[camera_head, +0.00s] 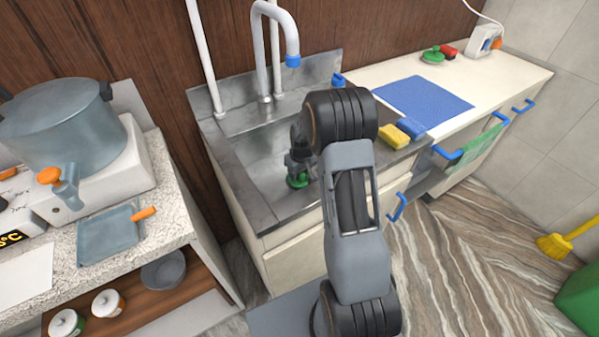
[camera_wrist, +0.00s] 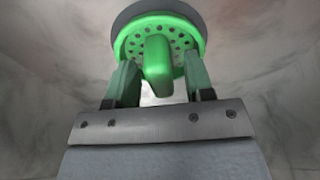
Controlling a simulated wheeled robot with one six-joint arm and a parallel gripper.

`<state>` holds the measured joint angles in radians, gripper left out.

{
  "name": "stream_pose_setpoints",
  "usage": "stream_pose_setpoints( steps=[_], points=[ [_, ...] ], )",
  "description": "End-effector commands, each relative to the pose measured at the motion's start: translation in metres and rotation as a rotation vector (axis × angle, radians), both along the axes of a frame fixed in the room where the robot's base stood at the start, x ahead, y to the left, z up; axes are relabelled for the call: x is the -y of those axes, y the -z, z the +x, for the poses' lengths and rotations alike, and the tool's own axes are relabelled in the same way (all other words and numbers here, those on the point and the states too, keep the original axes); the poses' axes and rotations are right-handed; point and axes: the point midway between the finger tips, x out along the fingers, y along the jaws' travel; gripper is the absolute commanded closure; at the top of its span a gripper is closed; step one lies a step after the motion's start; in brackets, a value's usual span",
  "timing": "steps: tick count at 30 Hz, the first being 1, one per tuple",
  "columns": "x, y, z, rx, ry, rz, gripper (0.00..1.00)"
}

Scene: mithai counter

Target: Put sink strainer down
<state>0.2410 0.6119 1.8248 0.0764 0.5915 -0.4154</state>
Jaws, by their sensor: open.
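The green sink strainer (camera_wrist: 185,40) is round, with holes and an upright green handle, and shows at the top middle of the wrist view. In the head view the strainer (camera_head: 297,181) is a small green patch low in the metal sink basin (camera_head: 262,150), partly hidden by my arm. My gripper (camera_wrist: 155,85) is open, with one finger on each side of the handle and a gap between each finger and the handle. In the head view my gripper (camera_head: 299,165) reaches down into the sink. A dark grey ring shows around the strainer's far rim.
A yellow sponge (camera_head: 393,133) and a blue sponge (camera_head: 411,128) lie at the sink's right edge. The tap (camera_head: 276,45) arches over the basin. A large pot (camera_head: 62,125) stands on the left counter. A blue mat (camera_head: 424,105) lies on the right counter.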

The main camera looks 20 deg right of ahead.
Motion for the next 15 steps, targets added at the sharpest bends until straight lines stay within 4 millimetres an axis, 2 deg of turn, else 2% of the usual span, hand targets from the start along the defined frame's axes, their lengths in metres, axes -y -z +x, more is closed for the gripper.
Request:
stream_pose_setpoints(
  steps=[7,15],
  points=[
    [0.0,-0.012,0.0,0.002,0.0,-0.001,0.52],
    [0.001,-0.063,-0.007,0.004,0.0,-0.002,0.52]
  ],
)
